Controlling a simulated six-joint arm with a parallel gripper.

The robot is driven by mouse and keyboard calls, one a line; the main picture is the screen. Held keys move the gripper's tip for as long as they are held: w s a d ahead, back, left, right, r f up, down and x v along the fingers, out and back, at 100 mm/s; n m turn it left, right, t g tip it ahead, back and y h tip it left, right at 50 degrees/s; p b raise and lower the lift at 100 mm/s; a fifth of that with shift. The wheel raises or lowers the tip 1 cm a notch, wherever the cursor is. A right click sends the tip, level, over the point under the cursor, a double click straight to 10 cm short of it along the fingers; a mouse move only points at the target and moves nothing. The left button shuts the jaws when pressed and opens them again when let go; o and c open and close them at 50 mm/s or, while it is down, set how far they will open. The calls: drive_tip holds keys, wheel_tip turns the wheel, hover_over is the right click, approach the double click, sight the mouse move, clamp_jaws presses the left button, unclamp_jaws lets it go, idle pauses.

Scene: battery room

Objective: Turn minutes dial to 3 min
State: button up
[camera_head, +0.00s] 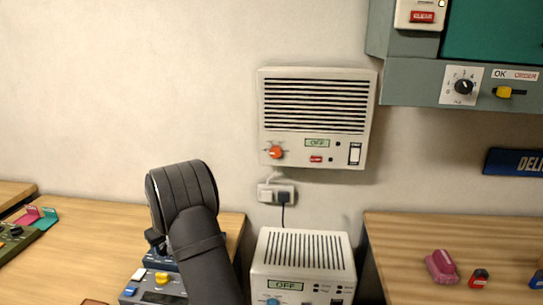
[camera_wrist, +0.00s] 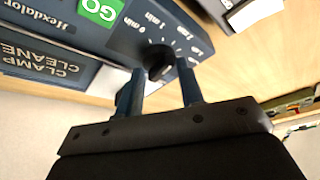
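The minutes dial (camera_wrist: 160,62) is a round black knob on the face of a dark blue box (camera_wrist: 60,12). White marks around it read 0 min, 1 min and 2 min, with further marks partly cut off. I cannot tell which mark the knob points to. My gripper (camera_wrist: 162,80) is open, with one dark blue finger on each side of the knob. I cannot tell whether the fingers touch it. In the head view my arm hides most of this area.
In the head view, a wall heater (camera_head: 317,117) and a white unit (camera_head: 303,250) stand right of my arm. A small panel with colored buttons (camera_head: 160,278) is nearby.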

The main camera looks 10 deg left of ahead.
drive_tip(key=shift+r, duration=0.1)
wheel_tip(320, 180, up, 10)
drive_tip(key=s+d+f+n+t+h, duration=0.3)
drive_tip(key=s+d+n+t+h, duration=0.25)
drive_tip(key=s+n, duration=0.5)
drive_tip(key=s+a+r+n+t+y, duration=0.35)
drive_tip(key=s+n+t, duration=0.2)
drive_tip(key=n, duration=1.05)
drive_tip(key=w+a+f, duration=0.1)
drive_tip(key=w+f, duration=0.3)
drive_tip(key=w, duration=0.1)
drive_tip(key=w+a+f, duration=0.1)
drive_tip(key=w+f, duration=0.3)
drive_tip(key=w, duration=0.1)
drive_tip(key=w+a+f, duration=0.1)
drive_tip(key=w+f, duration=0.3)
drive_tip(key=w, duration=0.1)
drive_tip(key=shift+w, duration=0.35)
drive_tip(key=shift+r, duration=0.1)
